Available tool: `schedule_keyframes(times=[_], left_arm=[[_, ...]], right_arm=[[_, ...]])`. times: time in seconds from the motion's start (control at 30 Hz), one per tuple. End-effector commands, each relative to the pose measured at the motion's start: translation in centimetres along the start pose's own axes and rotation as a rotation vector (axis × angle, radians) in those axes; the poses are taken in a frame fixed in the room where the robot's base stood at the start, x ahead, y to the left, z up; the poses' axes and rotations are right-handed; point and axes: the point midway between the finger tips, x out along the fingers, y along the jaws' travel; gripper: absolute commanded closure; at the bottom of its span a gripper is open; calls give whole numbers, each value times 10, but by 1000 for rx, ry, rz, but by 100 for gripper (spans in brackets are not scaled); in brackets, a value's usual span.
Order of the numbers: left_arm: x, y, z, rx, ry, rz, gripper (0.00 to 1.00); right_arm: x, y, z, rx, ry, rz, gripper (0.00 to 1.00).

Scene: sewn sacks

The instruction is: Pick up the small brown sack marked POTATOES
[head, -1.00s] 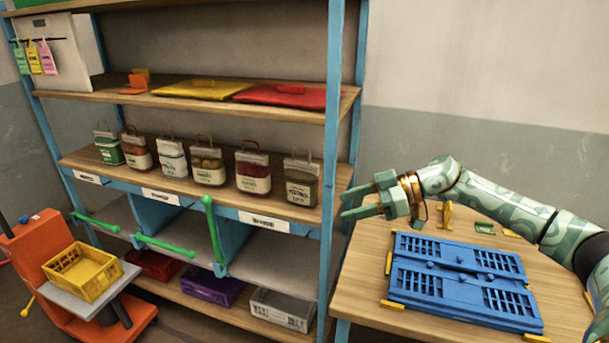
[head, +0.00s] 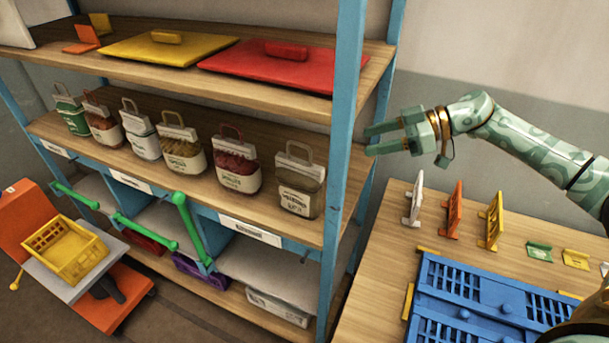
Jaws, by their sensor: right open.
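Several small sacks with handles stand in a row on the middle shelf. The rightmost sack (head: 300,180) is grey-brown with a pale band and dark lettering that is too small to read surely; it stands upright near the blue post. An orange-brown sack (head: 102,122) is second from the left, and a yellow-brown one (head: 182,150) is further right; their labels are not readable either. My right gripper (head: 369,140) is open and empty, pointing left by the shelf's blue front post, right of the rightmost sack and apart from it. My left gripper is out of view.
The blue post (head: 345,150) stands between my right gripper and the sacks. Yellow (head: 150,50) and red (head: 250,68) lids lie on the shelf above. A wooden table (head: 400,235) at right bears a blue crate (head: 480,300) and small racks. A yellow basket (head: 65,255) is at left.

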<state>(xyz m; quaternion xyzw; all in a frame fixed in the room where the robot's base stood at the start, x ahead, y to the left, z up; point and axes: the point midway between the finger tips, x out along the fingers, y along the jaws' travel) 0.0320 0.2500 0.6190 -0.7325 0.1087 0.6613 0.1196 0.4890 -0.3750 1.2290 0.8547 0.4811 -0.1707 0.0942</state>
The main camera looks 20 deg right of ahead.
Motion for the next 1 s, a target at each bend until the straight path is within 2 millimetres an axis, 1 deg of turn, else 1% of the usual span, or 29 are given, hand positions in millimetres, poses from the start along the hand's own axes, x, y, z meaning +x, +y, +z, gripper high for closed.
schedule_keyframes(times=[0.1, 0.3, 0.4, 0.63, 0.8, 0.9, 1.0], left_arm=[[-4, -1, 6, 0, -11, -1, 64], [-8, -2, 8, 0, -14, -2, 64], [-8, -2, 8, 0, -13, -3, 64], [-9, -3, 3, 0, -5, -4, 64], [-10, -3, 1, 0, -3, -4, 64], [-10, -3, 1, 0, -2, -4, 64], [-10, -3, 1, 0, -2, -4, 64]], right_arm=[[24, -1, -3, -2, 5, -4, 46], [74, -1, -2, -2, 5, -2, 46], [92, -1, -1, -1, 3, -2, 46], [112, -2, 1, 0, 2, -1, 46], [140, -6, 6, -1, 3, -2, 46], [152, -5, 6, 0, 2, 0, 46], [157, -5, 6, 0, 1, 0, 46]])
